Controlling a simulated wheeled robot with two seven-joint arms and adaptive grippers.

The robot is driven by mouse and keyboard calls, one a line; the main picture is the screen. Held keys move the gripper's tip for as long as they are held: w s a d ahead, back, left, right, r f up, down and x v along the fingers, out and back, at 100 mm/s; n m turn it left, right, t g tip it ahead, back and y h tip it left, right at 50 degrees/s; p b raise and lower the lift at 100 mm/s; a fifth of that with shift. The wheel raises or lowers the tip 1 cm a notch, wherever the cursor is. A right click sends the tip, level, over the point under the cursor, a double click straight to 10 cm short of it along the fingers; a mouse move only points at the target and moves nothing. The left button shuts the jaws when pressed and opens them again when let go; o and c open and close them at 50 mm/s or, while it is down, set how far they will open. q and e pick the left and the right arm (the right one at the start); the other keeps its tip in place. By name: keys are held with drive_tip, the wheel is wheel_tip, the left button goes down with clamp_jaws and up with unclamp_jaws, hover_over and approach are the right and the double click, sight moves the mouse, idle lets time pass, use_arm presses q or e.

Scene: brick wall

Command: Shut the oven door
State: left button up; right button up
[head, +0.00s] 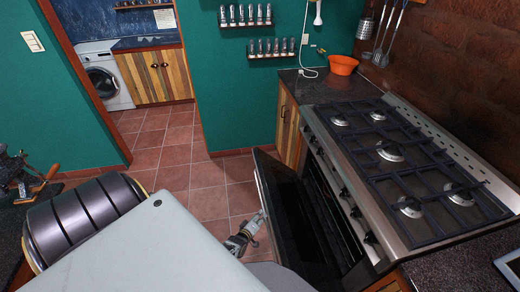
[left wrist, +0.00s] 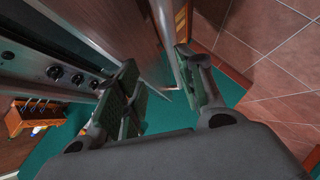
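The oven door (head: 298,226) stands well open, hinged low on the front of the steel stove (head: 345,190). Its inside is dark, and a pale handle bar (head: 262,196) runs along its outer side. My left gripper (head: 246,232) is beside the outer face of the door, close to the handle. In the left wrist view my left gripper (left wrist: 165,95) has its two fingers spread apart. A metal bar (left wrist: 163,30), likely the handle, shows beyond and between them; I cannot tell whether they touch it. My right gripper is not in view.
The stove top (head: 390,155) has black grates. An orange bowl (head: 343,65) stands on the dark counter behind it. Tiled floor (head: 190,165) is free left of the door. A washing machine (head: 103,75) stands in the room beyond. Dark items (head: 22,178) lie at the far left.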

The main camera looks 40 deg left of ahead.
use_arm(q)
drive_tip(key=p+v, duration=0.3)
drive_tip(key=v, duration=0.3)
drive_tip(key=shift+p, duration=0.4)
idle(0.5)
idle(0.9)
